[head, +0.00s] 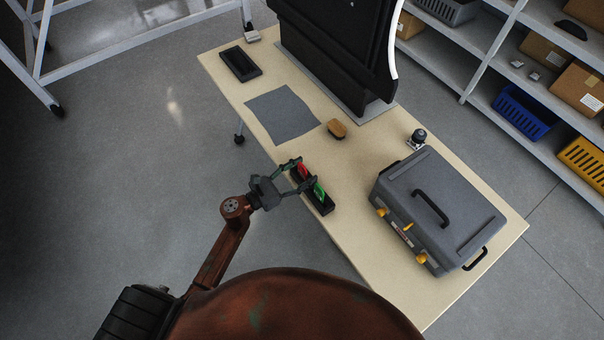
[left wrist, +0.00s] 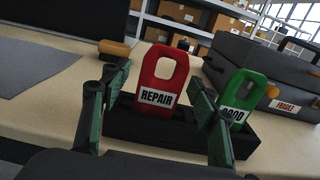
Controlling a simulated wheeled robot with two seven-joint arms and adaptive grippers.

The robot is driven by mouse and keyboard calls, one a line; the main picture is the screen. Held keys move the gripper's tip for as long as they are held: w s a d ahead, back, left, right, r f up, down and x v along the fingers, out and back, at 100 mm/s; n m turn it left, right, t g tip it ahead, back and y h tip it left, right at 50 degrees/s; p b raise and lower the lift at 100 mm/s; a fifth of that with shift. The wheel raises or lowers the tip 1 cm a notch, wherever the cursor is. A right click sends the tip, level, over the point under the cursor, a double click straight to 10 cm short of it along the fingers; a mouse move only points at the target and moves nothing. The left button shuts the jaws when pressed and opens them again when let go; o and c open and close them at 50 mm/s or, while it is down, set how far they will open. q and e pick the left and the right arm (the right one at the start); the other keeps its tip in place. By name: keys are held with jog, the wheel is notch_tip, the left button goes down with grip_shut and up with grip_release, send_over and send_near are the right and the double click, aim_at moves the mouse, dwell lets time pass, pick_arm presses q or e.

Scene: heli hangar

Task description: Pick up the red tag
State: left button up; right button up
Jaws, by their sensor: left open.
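The red tag (left wrist: 162,82) has a slot at its top and a white label reading REPAIR. It stands upright in a black holder (left wrist: 185,135) on the table, and it also shows in the head view (head: 303,171). A green tag (left wrist: 241,95) stands to its right in the same holder and shows in the head view (head: 319,189). My left gripper (head: 293,178) is open at the holder; in the left wrist view its fingers (left wrist: 155,112) are on either side of the red tag, apart from it. The right finger partly covers the green tag. My right gripper is not in view.
A grey case (head: 437,210) stands on the table (head: 345,225) to the right. A wooden brush-like block (head: 337,128), a grey mat (head: 283,114) and a black tray (head: 240,64) lie farther back. A large dark panel (head: 335,45) stands at the back. Shelves (head: 480,60) with bins are behind.

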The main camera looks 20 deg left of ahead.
pick_arm(q)
jog(key=c, duration=1.1)
jog(key=shift+o, duration=0.2)
jog(key=shift+r, duration=0.1)
